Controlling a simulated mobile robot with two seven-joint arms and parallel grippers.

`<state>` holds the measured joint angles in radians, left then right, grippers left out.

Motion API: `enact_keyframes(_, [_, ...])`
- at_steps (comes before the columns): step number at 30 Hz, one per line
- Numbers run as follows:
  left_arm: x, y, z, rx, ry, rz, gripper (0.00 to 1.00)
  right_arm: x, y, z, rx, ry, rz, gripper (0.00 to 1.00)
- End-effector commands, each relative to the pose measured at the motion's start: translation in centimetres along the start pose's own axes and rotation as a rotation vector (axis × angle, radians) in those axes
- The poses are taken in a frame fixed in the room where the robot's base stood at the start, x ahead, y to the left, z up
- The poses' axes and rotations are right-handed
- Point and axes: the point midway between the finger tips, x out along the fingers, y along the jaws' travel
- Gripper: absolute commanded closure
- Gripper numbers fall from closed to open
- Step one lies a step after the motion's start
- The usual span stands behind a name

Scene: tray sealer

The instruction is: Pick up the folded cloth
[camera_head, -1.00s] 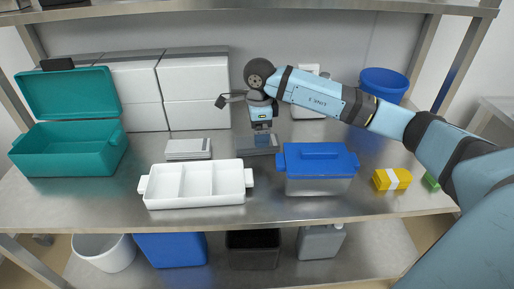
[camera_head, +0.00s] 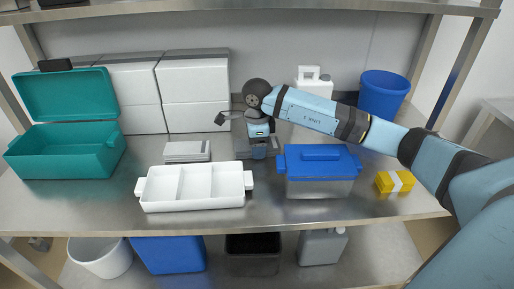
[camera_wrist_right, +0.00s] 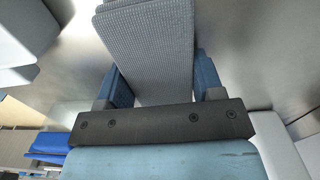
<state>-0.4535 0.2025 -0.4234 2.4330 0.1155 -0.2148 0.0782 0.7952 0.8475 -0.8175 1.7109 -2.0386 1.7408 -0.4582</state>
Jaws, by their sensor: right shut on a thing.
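The folded cloth is a grey, finely textured, layered piece. It fills the space between my right gripper's blue fingers in the right wrist view, where the cloth (camera_wrist_right: 150,45) extends out past them. In the head view the cloth (camera_head: 241,148) shows as a grey patch near the back of the steel counter, partly hidden by my gripper. My right gripper (camera_head: 260,151) points down and is shut on the cloth; its fingers show best in the wrist view (camera_wrist_right: 163,88). I cannot tell whether the cloth is clear of the counter. My left gripper is not in view.
A white divided tray (camera_head: 195,208) stands in front, and a blue-lidded container (camera_head: 320,180) stands to the right. A grey-white stack (camera_head: 187,150) lies left of the gripper. An open teal box (camera_head: 65,155), yellow block (camera_head: 395,182) and blue bucket (camera_head: 382,95) stand farther out.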

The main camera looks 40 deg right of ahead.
Motion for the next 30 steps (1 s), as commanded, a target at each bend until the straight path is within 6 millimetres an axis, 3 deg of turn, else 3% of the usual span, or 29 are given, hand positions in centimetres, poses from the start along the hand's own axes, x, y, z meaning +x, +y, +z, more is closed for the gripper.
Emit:
enact_keyframes(8, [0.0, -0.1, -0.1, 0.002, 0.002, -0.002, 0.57, -0.3, 0.0, 0.0, 0.000, 0.000, 0.000, 0.62])
enact_keyframes(14, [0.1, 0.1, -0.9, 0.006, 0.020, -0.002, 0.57, -2.2, -0.1, 0.0, -0.001, -0.002, -0.002, 0.62])
enact_keyframes(20, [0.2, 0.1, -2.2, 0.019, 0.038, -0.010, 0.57, -6.8, -0.1, 0.0, 0.000, -0.002, -0.004, 0.62])
enact_keyframes(23, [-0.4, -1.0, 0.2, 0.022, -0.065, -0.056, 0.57, -9.9, -0.1, 0.0, -0.001, -0.002, -0.005, 0.62])
enact_keyframes(30, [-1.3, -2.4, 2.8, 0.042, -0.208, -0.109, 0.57, -16.2, -0.1, 0.0, 0.001, -0.001, -0.003, 0.62])
